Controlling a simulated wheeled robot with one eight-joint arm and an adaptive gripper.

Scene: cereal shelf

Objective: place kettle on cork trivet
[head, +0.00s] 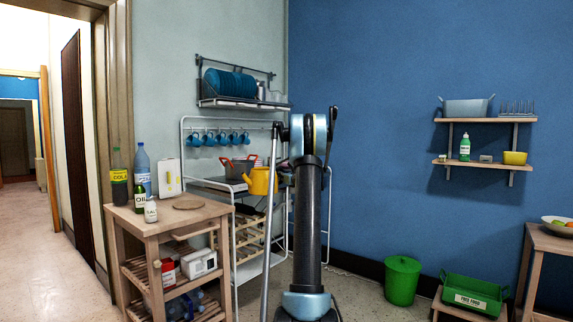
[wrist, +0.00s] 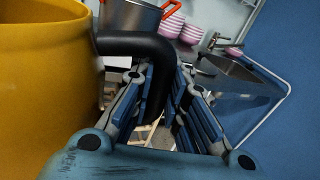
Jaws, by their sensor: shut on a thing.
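The yellow kettle (head: 262,181) is in the head view just left of my arm, in front of the white rack. In the wrist view the yellow kettle (wrist: 42,90) fills the left side. Its black handle (wrist: 130,43) runs between the fingers of my gripper (wrist: 165,85), which is shut on it. My arm hides most of the gripper in the head view. The round cork trivet (head: 188,202) lies flat on the top of the wooden cart (head: 165,220), left of and apart from the kettle. Its top looks bare.
On the cart top, a cola bottle (head: 119,178), a blue bottle (head: 141,172), an oil bottle (head: 139,198) and a small white jar (head: 151,211) stand left of the trivet. The rack (head: 236,238) with a grey pot (head: 238,169) stands behind the kettle.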

